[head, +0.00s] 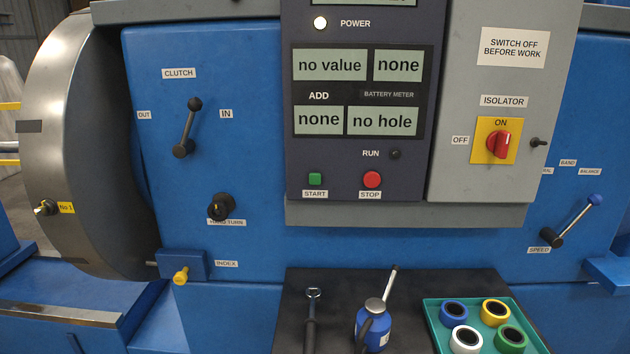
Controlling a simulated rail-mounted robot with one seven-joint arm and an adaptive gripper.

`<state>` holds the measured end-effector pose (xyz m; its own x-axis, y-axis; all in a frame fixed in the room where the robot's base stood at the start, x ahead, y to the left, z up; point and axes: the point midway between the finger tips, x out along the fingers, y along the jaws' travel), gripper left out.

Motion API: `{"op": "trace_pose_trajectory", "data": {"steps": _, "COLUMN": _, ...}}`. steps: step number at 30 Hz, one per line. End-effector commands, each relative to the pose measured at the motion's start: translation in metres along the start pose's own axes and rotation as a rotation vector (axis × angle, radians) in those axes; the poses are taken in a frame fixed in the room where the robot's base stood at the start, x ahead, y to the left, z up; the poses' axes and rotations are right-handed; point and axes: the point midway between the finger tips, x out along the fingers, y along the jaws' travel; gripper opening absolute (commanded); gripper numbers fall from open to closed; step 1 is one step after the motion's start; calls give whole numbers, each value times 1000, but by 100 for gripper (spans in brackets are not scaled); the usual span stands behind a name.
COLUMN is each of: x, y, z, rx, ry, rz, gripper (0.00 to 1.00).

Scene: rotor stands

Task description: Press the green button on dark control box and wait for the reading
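The dark control box (335,160) is mounted on the blue machine in the upper middle of the head view. The displays read "no value" (330,65), "none" (398,66), "none" (319,120) and "no hole" (382,122). The POWER lamp (320,23) is lit and the RUN lamp (395,154) is dark. My gripper is not in view.
A grey isolator box (470,180) with its red switch (498,144) at ON adjoins on the right. Clutch lever (188,130) and rotor disc (80,150) are left. Below, a dark shelf (340,285) holds a blue bottle (373,327), a tool (311,320) and a teal tray (430,305) of coloured rolls.

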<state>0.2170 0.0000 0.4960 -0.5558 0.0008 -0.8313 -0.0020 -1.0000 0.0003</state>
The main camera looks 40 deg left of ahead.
Motion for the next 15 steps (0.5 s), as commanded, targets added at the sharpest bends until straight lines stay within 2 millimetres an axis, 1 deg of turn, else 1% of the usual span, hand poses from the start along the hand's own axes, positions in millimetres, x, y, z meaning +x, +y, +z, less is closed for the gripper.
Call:
{"op": "trace_pose_trajectory", "data": {"steps": 1, "x": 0, "y": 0, "z": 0, "rx": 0, "ry": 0, "rz": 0, "gripper": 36}}
{"op": "trace_pose_trajectory", "data": {"steps": 2, "x": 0, "y": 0, "z": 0, "rx": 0, "ry": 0, "rz": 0, "gripper": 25}}
{"op": "trace_pose_trajectory", "data": {"steps": 3, "x": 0, "y": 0, "z": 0, "rx": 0, "ry": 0, "rz": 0, "gripper": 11}}
{"op": "trace_pose_trajectory", "data": {"steps": 4, "x": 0, "y": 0, "z": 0, "rx": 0, "ry": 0, "rz": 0, "gripper": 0}}
{"op": "trace_pose_trajectory", "data": {"steps": 15, "x": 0, "y": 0, "z": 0, "rx": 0, "ry": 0, "rz": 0, "gripper": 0}}
